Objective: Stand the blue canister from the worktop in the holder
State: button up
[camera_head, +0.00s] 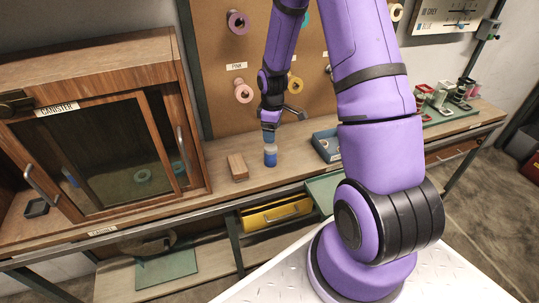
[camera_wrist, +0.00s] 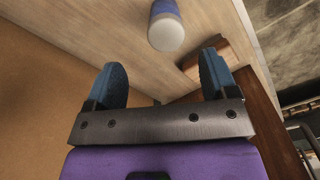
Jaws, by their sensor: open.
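The blue canister (camera_head: 270,160), with a pale grey top, stands on the wooden worktop (camera_head: 215,196). In the wrist view the canister (camera_wrist: 166,28) is beyond the fingertips and roughly midway between them, not held. My gripper (camera_head: 269,133) is just above the canister in the head view; its two blue fingers (camera_wrist: 163,78) are apart and empty. A dark square open frame (camera_head: 37,208), perhaps the holder, sits at the left inside the wooden cabinet labelled canister (camera_head: 56,109). Nothing shows standing in it.
A brown wooden block (camera_head: 237,167) lies just left of the canister. A blue tray (camera_head: 327,146) lies to its right. The cabinet has a glass door (camera_head: 110,150) with handles; its left part looks uncovered. A pegboard (camera_head: 222,70) with tape rolls rises behind.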

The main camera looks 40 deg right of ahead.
aim_at(271, 147)
notch_tip(271, 147, down, 6)
jog(key=shift+r, duration=0.15)
jog(key=shift+s+a+f, duration=0.1)
jog(key=shift+a+f, duration=0.1)
jog(key=shift+f, duration=1.15)
jog(key=shift+a+f, duration=0.15)
jog(key=shift+f, duration=1.15)
jog(key=c, duration=1.1)
jog(key=shift+r, duration=0.15)
jog(key=shift+r, duration=0.6)
notch_tip(271, 147, up, 2)
jog(key=shift+r, duration=0.1)
jog(key=s, duration=0.5)
jog(key=s+r, duration=0.1)
jog(key=s, duration=1)
jog(key=shift+d+r, duration=0.15)
jog(key=shift+r, duration=0.05)
